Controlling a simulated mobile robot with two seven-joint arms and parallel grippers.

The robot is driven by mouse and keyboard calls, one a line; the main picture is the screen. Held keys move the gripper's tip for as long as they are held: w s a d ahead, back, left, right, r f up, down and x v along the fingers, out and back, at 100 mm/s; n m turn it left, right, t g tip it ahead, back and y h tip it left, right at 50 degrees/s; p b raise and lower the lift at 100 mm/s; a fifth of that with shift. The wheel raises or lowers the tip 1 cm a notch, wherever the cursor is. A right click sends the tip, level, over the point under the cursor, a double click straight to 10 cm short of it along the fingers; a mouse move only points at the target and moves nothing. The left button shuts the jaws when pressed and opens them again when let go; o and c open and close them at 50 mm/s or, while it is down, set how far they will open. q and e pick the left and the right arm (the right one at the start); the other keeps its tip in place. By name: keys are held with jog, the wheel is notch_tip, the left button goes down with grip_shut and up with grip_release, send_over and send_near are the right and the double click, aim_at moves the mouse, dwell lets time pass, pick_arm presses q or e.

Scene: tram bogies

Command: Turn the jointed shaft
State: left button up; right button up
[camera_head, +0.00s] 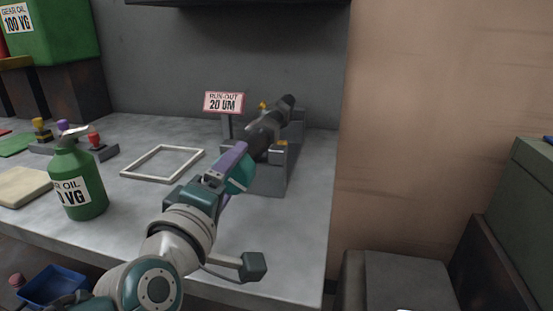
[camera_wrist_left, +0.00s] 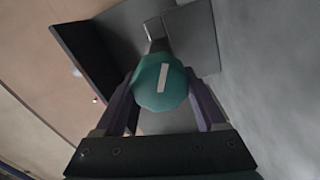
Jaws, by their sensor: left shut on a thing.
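The jointed shaft (camera_head: 267,131) is dark grey and rests in a grey V-block stand (camera_head: 273,176) near the right end of the bench. Its near end is a teal knob (camera_head: 242,177). In the left wrist view the teal knob (camera_wrist_left: 159,84) shows end-on, with a white bar mark that stands nearly upright, tilted slightly. My left gripper (camera_head: 234,170) has purple fingers and is shut on the teal knob; in the left wrist view a finger of it lies on each side of the knob. My right gripper is not in view.
A sign (camera_head: 223,102) reading "RUN-OUT 20 UM" stands behind the stand. A white square frame (camera_head: 163,163) lies left of it. A green oil bottle (camera_head: 77,182), a small stamp rack (camera_head: 101,153) and a beige cloth (camera_head: 24,187) are further left. Bare bench lies right of the stand.

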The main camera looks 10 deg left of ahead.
pick_arm(q)
jog(key=m+p, duration=0.1)
jog(key=m, duration=0.5)
jog(key=shift+r, duration=0.15)
jog(key=m+p, duration=0.1)
jog(key=m, duration=0.4)
jog(key=shift+m, duration=0.4)
jog(key=o, duration=1.3)
jog(key=s+p, duration=0.2)
jog(key=s, duration=0.8)
jog(key=shift+a, duration=0.1)
